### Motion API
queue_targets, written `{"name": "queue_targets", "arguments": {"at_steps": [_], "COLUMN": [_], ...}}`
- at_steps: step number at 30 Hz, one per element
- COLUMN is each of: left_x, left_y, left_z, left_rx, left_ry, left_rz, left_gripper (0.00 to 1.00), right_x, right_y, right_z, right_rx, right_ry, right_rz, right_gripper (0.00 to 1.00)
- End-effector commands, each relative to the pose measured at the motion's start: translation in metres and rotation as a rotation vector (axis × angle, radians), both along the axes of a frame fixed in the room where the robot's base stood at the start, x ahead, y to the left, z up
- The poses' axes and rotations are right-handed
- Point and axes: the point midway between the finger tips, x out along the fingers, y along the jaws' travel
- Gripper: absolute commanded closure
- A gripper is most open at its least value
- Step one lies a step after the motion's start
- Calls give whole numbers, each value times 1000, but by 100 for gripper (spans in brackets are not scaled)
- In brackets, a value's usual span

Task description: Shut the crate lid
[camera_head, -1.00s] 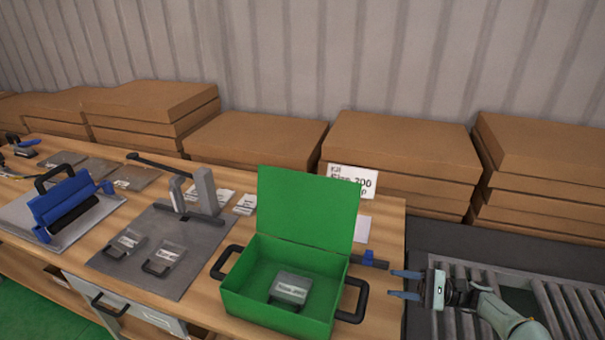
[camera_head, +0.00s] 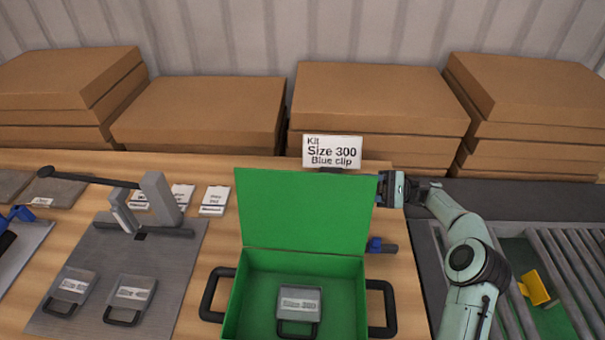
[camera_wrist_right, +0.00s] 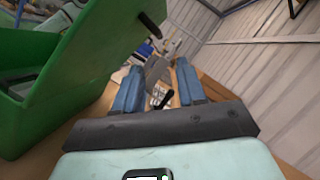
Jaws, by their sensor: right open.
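The green crate (camera_head: 245,296) stands on the workbench with its lid (camera_head: 304,211) raised and tilted back. A grey piece labelled Size 300 (camera_head: 299,301) lies inside the crate. My right gripper (camera_head: 384,188) is at the right edge of the raised lid, its fingers partly hidden behind it. In the right wrist view the blue fingers (camera_wrist_right: 157,88) are apart with nothing between them, and the lid (camera_wrist_right: 110,45) is to their left. I cannot tell whether they touch it.
A sign (camera_head: 332,151) reading Kit Size 300 Blue clip stands behind the lid. A blue clip (camera_head: 376,245) lies right of the crate. A grey plate (camera_head: 180,262) with labelled pieces and a lever tool is at left. Cardboard boxes (camera_head: 375,100) line the back. A roller conveyor (camera_head: 580,265) is at right.

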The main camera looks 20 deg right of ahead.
Motion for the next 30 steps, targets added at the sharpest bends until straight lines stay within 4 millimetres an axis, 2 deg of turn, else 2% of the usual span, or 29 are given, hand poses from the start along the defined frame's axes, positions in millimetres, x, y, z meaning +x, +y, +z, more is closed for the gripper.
{"name": "queue_targets", "arguments": {"at_steps": [5,18,24,30], "left_x": [-1,0,1,1], "left_y": [0,0,0,0], "left_z": [-1,1,2,2], "left_rx": [-1,0,0,0], "left_ry": [2,0,-1,-1], "left_rz": [-1,0,0,0], "left_gripper": [57,57,57,57], "right_x": [4,21,26,27], "right_y": [20,103,121,125], "right_z": [7,31,36,37], "right_rx": [1,-1,0,0], "right_ry": [-1,0,0,0], "right_rz": [5,4,1,0], "right_gripper": [60,60,60,60]}}
